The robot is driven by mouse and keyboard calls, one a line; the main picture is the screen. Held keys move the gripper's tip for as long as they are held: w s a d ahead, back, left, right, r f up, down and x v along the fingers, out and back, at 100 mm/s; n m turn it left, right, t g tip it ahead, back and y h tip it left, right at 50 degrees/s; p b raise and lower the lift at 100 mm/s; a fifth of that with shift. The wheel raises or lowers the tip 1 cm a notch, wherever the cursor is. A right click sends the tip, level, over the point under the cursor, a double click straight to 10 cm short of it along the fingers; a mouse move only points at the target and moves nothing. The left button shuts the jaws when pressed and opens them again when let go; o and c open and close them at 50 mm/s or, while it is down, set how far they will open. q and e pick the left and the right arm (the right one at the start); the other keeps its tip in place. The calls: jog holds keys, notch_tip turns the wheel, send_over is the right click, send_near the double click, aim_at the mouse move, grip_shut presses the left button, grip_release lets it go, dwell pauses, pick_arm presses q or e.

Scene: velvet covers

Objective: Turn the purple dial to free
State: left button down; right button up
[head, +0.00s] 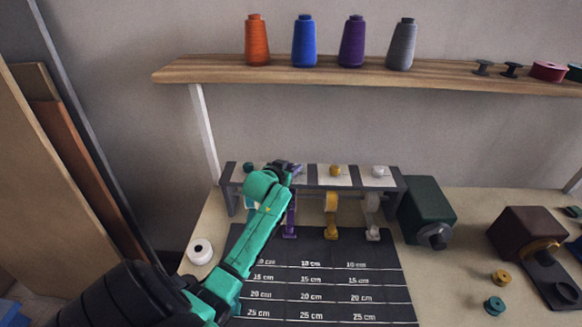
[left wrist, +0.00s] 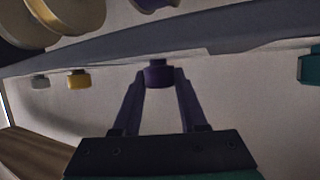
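Purple ribbon (head: 290,216) hangs below. The dial's pointing direction and any markings on its plate cannot be read. My right gripper is not in view.
A dark measuring mat (head: 325,277) lies in front. A green machine (head: 426,205) stands to the right, a white roll (head: 200,251) to the left. A thread shelf (head: 330,70) hangs above.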

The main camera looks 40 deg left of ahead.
pick_arm(q)
jog(key=shift+f, duration=0.1)
jog(key=shift+f+n+g+y+b, duration=0.15)
jog(key=shift+n+g+y+b, duration=0.25)
jog(key=shift+n+y+b, duration=0.55)
jog(key=n+g+y+b, duration=0.3)
jog(key=n+b, duration=0.1)
jog(key=b, duration=0.3)
jog(key=n+g+y+b, duration=0.4)
jog(key=b, duration=0.3)
jog(key=shift+f+n+b, duration=0.1)
jog(key=shift+n+b, duration=0.25)
jog(key=n+g, duration=0.1)
jog(key=n+g+b, duration=0.1)
jog(key=g, duration=0.1)
jog(key=shift+r+y+b, duration=0.25)
jog(key=shift+y+b, duration=0.05)
jog(key=shift+y, duration=0.05)
jog(key=shift+n+g+b, duration=0.35)
jog(key=shift+n+g, duration=0.65)
jog(key=shift+c, duration=2.2)
grip_release()
jog(key=shift+r, duration=0.1)
